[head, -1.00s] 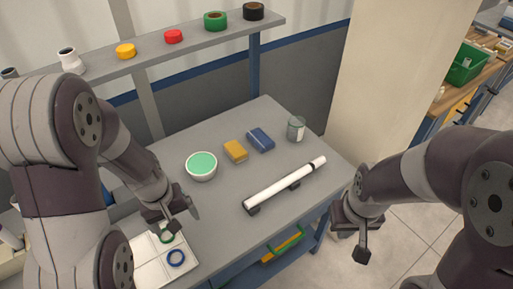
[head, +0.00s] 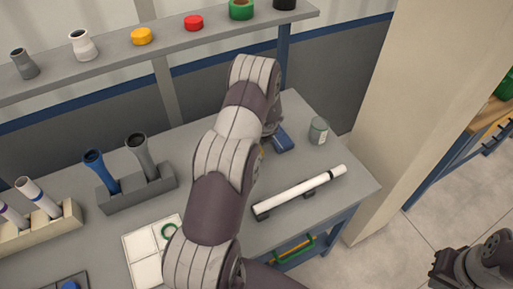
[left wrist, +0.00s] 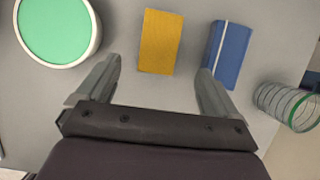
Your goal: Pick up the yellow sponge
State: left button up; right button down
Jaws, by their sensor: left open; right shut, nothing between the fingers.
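The yellow sponge (left wrist: 160,42) lies flat on the grey table in the left wrist view, ahead of and between my left fingers. My left gripper (left wrist: 157,76) is open and empty, its fingertips just short of the sponge. In the head view my left arm hides nearly all of the sponge and most of that gripper. My right gripper (head: 444,266) is shut and empty at the lower right of the head view, off the table over the floor.
A bowl with green inside (left wrist: 58,28) is left of the sponge. A blue block with a white stripe (left wrist: 229,52) is close on the right, near my right-hand finger. A white pipe (head: 300,192) rests on holders nearer the front.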

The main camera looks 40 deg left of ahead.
pick_arm(q)
jog(key=x, duration=0.2)
jog(key=w+x, duration=0.1)
jog(key=x, duration=0.2)
jog(key=shift+d+r+p, duration=0.1)
jog(key=shift+d+p, duration=0.05)
jog(key=shift+p, duration=0.2)
jog(key=shift+s+a+f+p, duration=0.3)
jog(key=shift+a+f+p, duration=0.5)
jog(key=shift+f, duration=0.1)
jog(key=shift+x, duration=1.1)
jog(key=shift+w+f, duration=0.15)
jog(key=shift+f, duration=0.1)
pick_arm(e)
jog(key=shift+w+r, duration=0.25)
jog(key=shift+r, duration=0.25)
jog(key=shift+w+r, duration=0.25)
jog(key=shift+r, duration=0.25)
jog(key=shift+s, duration=0.1)
jog(key=shift+f, duration=0.15)
pick_arm(q)
jog(key=c, duration=1)
